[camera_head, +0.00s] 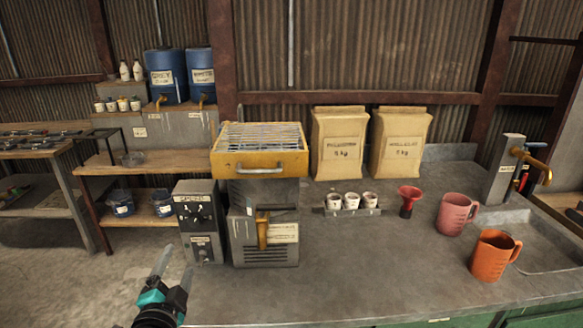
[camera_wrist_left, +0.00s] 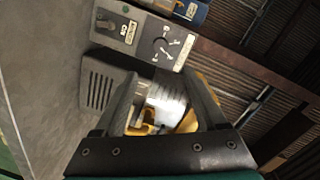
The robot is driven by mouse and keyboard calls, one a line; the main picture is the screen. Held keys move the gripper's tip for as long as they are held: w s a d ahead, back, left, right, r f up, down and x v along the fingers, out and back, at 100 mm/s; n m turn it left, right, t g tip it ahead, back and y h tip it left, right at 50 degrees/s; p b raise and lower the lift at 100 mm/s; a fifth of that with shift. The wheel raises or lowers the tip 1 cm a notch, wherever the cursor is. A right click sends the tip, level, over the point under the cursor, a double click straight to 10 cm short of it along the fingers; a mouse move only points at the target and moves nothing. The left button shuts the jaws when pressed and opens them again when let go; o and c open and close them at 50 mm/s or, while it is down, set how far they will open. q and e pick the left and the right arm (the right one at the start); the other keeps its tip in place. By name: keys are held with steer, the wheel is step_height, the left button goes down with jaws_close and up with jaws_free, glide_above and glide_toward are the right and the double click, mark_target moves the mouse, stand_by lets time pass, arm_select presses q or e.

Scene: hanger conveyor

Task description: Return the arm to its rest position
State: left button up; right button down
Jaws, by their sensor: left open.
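My left gripper (camera_head: 170,277) is at the lower left of the head view, in front of the bench's left edge. Its two fingers are apart and nothing shows between them. In the left wrist view the gripper (camera_wrist_left: 165,85) points towards the grey machine (camera_wrist_left: 98,95) and the control box (camera_wrist_left: 140,38), with a gap between its fingers. In the head view the grey machine (camera_head: 266,245) and the control box (camera_head: 203,225) stand beyond the gripper, apart from it. My right gripper is not in view.
A yellow tray (camera_head: 259,165) sits on top of the machine. Two paper sacks (camera_head: 340,145), a cup holder (camera_head: 349,211), a red funnel (camera_head: 408,203), a pink jug (camera_head: 454,216) and an orange jug (camera_head: 493,257) stand on the bench. The bench front (camera_head: 350,285) is clear.

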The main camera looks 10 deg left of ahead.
arm_select(q)
steer(key=s+d+f+n+g+h, duration=0.2)
steer(key=s+d+f+g, duration=0.25)
steer(key=s, duration=0.35)
steer(key=s+d+f+n+g+h, duration=0.1)
steer(key=s+d+f+n+g, duration=0.25)
steer(key=s+d, duration=0.35)
steer(key=s+d+f+n+g+h, duration=0.2)
steer(key=s+d+f+g, duration=0.25)
steer(key=s, duration=0.45)
step_height(320, 180, down, 23)
steer(key=s+g+b, duration=0.2)
steer(key=b, duration=0.1)
steer(key=s+a+f+b, duration=0.2)
steer(key=s+a+f, duration=0.1)
steer(key=s+f, duration=1.2)
steer(key=shift+s+f+g, duration=0.3)
steer(key=shift+f+g, duration=0.15)
steer(key=shift+f, duration=0.4)
steer(key=shift+m, duration=0.25)
